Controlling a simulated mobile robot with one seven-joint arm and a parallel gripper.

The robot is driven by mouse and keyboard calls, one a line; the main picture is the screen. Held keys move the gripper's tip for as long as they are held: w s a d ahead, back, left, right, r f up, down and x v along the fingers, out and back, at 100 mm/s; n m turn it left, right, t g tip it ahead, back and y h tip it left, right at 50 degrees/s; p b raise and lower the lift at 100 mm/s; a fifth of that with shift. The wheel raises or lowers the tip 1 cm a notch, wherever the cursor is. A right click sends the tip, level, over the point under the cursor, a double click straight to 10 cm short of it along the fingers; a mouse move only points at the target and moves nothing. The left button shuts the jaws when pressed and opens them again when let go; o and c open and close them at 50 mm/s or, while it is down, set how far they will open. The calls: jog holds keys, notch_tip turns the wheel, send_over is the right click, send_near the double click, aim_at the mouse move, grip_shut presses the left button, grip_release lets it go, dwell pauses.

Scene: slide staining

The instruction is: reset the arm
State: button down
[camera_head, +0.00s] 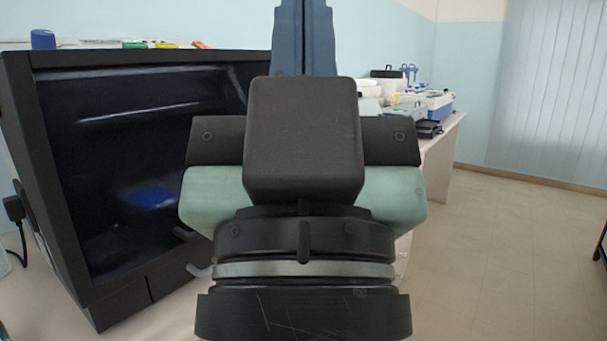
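My own arm (305,140) fills the middle of the head view, close to the camera. I see a black box-shaped part, teal-green sides and dark rings with a silver band below. No gripper fingers show, so I cannot tell whether the gripper is open or holds anything. The arm hides much of what lies behind it.
A large black open-fronted cabinet (20,110) stands on a pale bench (160,322) at the left, with a blue object (152,197) inside. A blue item (42,39) sits on or behind its top. Lab equipment stands on a white bench (440,150) behind right. The floor (510,250) at right is clear.

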notch_tip(320, 180, up, 21)
jog(key=p, duration=1.9)
jog(key=shift+r, duration=0.2)
jog(key=c, duration=1.5)
grip_release()
jog(key=shift+c, duration=0.2)
